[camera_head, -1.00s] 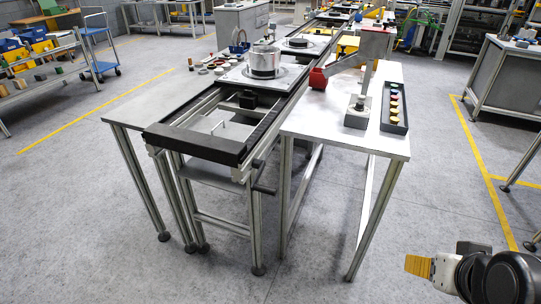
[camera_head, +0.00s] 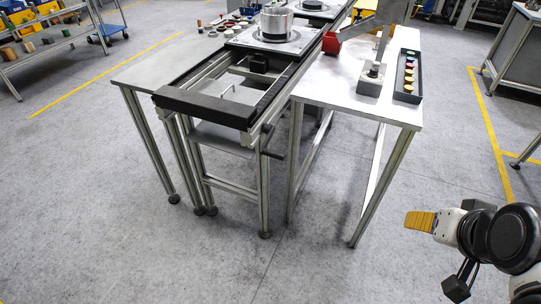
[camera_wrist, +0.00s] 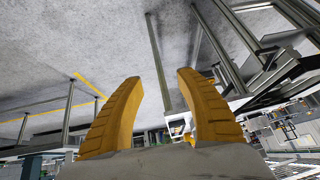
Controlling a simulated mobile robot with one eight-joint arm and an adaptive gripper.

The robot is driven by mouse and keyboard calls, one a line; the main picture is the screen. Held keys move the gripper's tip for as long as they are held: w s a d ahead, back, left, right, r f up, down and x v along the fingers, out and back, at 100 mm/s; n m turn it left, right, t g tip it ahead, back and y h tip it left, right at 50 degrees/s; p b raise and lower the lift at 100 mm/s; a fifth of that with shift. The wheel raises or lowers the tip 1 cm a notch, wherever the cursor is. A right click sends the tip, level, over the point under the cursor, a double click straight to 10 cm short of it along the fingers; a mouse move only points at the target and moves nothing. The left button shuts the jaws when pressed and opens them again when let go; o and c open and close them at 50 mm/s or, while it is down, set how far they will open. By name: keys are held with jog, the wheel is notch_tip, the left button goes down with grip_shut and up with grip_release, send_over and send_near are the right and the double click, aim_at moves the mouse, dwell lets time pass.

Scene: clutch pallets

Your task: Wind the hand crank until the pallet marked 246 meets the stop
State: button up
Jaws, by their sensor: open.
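A square pallet (camera_head: 235,41) bearing a round metal pot (camera_head: 277,24) sits on the conveyor rails in the head view. Another pallet (camera_head: 318,13) with a round part lies behind it. No number is readable on either. A black end bar (camera_head: 205,107) crosses the near end of the rails; I cannot tell if it is the stop. A small dark handle (camera_head: 273,154), possibly the hand crank, juts from the right side below the rails. My gripper (camera_head: 420,222) is at lower right, well away from the conveyor. In the wrist view its yellow fingers (camera_wrist: 158,105) are apart and empty.
A right-hand table (camera_head: 340,100) carries a red scoop (camera_head: 331,43), a grey switch box (camera_head: 371,80) and a black tray of coloured buttons (camera_head: 407,76). A left side table (camera_head: 150,75) holds small parts. Open floor (camera_head: 330,270) lies between my arm and the tables.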

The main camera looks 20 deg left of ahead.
jog(key=w+a+f+m+g+y+p, duration=0.25)
jog(key=w+a+m+y, duration=0.7)
jog(key=w+a, duration=1.1)
jog(key=m+g+y, duration=0.3)
jog(key=m+y, duration=0.5)
send_near(263, 151)
jog(key=a+b, duration=0.1)
jog(key=a, duration=0.4)
jog(key=w+a+b, duration=0.1)
jog(key=a, duration=0.2)
jog(key=shift+f+b, duration=0.25)
jog(key=shift+b, duration=0.1)
grip_shut()
